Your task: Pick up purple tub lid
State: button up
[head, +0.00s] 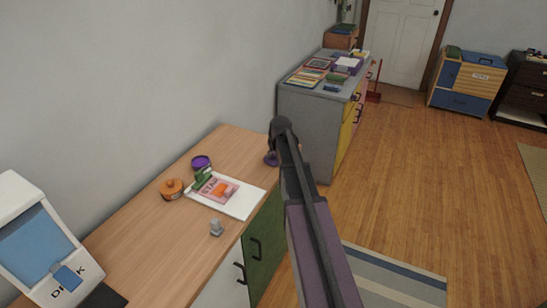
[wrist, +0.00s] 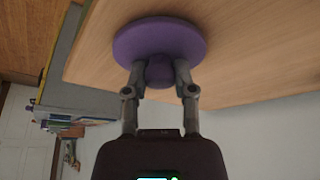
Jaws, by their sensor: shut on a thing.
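The purple tub lid (wrist: 160,38) is a round disc with a knob in the middle, seen in the wrist view. My gripper (wrist: 160,72) is shut on the lid's knob, one finger on each side. The lid is at the wooden counter top; I cannot tell whether it touches the surface. In the head view a part of the purple lid (head: 270,159) shows at the counter's far right edge, mostly hidden by my arm. A purple tub (head: 201,163) stands apart on the counter, near the wall.
A white and blue dispenser (head: 40,245) stands at left. A grey cabinet (head: 310,120) stands beyond.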

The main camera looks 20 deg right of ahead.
aim_at(274, 153)
jog(key=shift+r, duration=0.1)
notch_tip(274, 153, up, 3)
jog(key=p, duration=0.3)
jog(key=s+r+p, duration=0.1)
jog(key=s+p, duration=0.1)
jog(key=s, duration=1.4)
jog(key=shift+d+r, duration=0.35)
jog(key=shift+d, duration=0.05)
jog(key=shift+s, duration=0.1)
